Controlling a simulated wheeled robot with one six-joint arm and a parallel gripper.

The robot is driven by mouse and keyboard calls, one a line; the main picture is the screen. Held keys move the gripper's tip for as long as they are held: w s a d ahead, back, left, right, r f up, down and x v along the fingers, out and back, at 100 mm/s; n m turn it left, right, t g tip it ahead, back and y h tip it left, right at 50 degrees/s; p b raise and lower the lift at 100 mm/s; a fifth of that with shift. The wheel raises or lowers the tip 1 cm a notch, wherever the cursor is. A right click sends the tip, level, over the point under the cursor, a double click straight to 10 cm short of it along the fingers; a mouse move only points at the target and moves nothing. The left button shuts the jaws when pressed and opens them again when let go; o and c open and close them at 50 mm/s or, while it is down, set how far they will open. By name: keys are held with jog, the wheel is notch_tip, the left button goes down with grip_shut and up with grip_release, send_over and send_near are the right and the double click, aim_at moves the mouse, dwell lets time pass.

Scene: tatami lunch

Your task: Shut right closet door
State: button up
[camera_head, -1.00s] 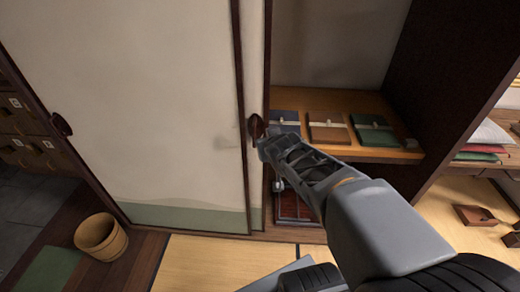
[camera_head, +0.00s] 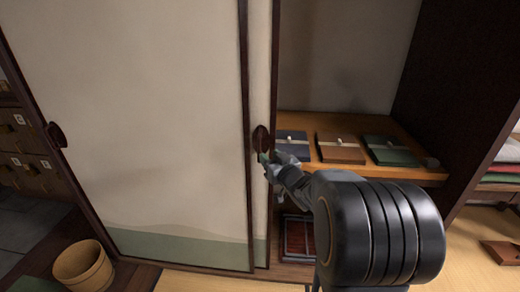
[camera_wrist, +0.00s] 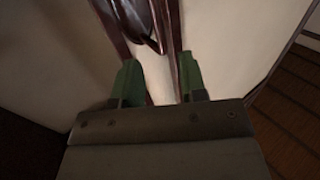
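The right closet door (camera_head: 261,60) shows as a narrow pale strip with a dark right edge, mostly hidden behind the left door (camera_head: 150,120). A dark oval pull (camera_head: 262,139) sits on that strip, and a dark oval pull also shows at the top of the wrist view (camera_wrist: 144,20). The closet's right half stands open. My gripper (camera_head: 267,165) is just below the strip's pull. In the wrist view its green fingers (camera_wrist: 160,85) are apart with nothing between them, pointing at the door edges. I cannot tell whether they touch the door.
Inside the closet, a wooden shelf (camera_head: 400,170) bears blue, brown and green bound items. A dark reddish tray-like item (camera_head: 298,237) lies below. A wooden bucket (camera_head: 83,267) stands at the lower left. Folded cloths (camera_head: 505,165) lie on the right.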

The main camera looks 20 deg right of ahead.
aim_at(260, 148)
jog(key=w, duration=0.8)
jog(key=shift+a, duration=0.25)
grip_shut()
